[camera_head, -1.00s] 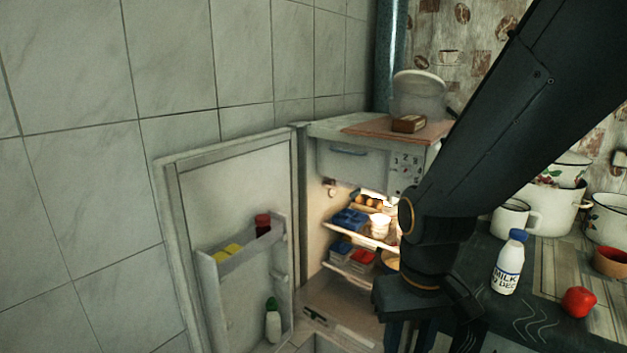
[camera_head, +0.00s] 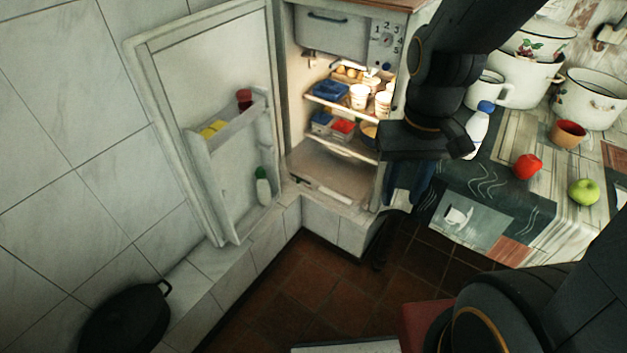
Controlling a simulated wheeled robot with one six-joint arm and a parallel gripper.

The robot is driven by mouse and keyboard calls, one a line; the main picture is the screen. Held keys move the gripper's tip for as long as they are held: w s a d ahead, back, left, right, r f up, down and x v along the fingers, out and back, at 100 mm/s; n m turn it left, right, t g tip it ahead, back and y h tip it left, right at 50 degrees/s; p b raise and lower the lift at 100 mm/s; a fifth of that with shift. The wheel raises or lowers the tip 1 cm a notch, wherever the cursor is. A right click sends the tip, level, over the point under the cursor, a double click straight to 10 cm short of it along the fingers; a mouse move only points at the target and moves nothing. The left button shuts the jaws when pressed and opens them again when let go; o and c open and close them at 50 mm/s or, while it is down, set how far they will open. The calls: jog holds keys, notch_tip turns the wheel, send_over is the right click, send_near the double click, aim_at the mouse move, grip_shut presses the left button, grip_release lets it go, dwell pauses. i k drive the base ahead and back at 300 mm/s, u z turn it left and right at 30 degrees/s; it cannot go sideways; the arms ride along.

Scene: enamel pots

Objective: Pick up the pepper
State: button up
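A round red item (camera_head: 527,166), which looks like the pepper, lies on the patterned tablecloth at the right, in front of a small brown pot. My gripper (camera_head: 405,190) hangs at the end of my black arm, left of the table and in front of the fridge's right side. It is apart from the red item, with the milk bottle's place between them. Its fingers are dark and seen from behind, so I cannot tell whether they are open or shut.
A milk bottle (camera_head: 478,128) stands near the table's left edge, partly behind my arm. A green apple (camera_head: 584,192), a brown pot (camera_head: 567,134) and white enamel pots (camera_head: 590,97) stand on the table. The open fridge door (camera_head: 205,120) is at the left.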

aim_at(526, 166)
jog(key=z, duration=0.5)
jog(key=k, duration=0.6)
jog(key=z, duration=0.8)
jog(key=i, duration=1.05)
